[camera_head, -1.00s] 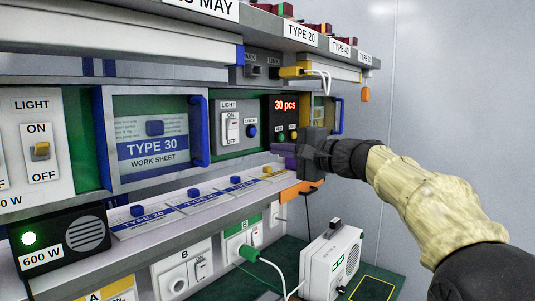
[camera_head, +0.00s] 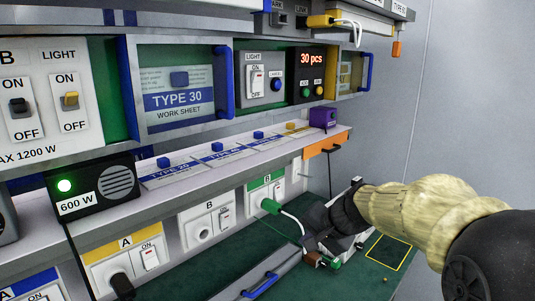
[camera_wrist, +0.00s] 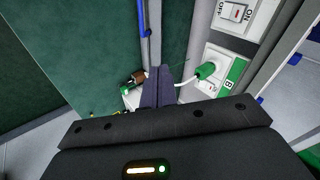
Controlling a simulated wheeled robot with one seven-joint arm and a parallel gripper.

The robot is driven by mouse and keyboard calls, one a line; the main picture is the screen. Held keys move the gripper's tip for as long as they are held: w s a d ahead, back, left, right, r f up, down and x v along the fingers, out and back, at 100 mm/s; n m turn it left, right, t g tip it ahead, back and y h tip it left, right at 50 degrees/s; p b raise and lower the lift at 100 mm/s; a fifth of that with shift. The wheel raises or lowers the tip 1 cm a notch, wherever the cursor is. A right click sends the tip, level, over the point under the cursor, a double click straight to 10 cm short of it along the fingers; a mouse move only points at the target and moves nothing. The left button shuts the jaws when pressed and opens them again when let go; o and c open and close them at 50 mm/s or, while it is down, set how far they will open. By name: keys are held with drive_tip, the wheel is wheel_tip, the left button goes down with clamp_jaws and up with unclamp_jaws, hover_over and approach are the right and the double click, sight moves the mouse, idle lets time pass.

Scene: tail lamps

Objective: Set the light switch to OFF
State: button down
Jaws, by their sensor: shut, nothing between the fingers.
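Two switches are labelled LIGHT in the head view. One is a yellow-tipped toggle (camera_head: 70,100) on the left white panel; its tip sits up towards ON. The other is a white rocker switch (camera_head: 256,82) on the grey panel right of the TYPE 30 work sheet; its setting is too small to tell. My gripper (camera_head: 306,238) is low at the right, well below and away from both switches. Its fingers are shut and empty; they also show in the wrist view (camera_wrist: 157,84), beside a brown and green connector (camera_wrist: 134,80). Neither LIGHT switch is recognisable in the wrist view.
A white box (camera_head: 345,242) is partly hidden behind my gripper. A green plug with a white cable (camera_head: 268,206) sits in socket B. A purple block (camera_head: 322,117) stands on the sloped shelf. A blue handle (camera_head: 223,82) juts out near the rocker switch.

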drive_tip(key=s+d+f+n+g+h, duration=0.2)
drive_tip(key=s+d+f+n, duration=0.1)
drive_tip(key=s+f, duration=0.6)
drive_tip(key=s+d+f+n+g+h, duration=0.2)
drive_tip(key=s+d+f+n+h, duration=0.15)
drive_tip(key=s+f, duration=0.5)
drive_tip(key=w+p+v, duration=0.1)
drive_tip(key=p+v, duration=1.1)
drive_tip(key=v, duration=0.1)
drive_tip(key=shift+w+r+y, duration=0.2)
drive_tip(key=shift+r+y, duration=0.15)
drive_tip(key=shift+r, duration=0.2)
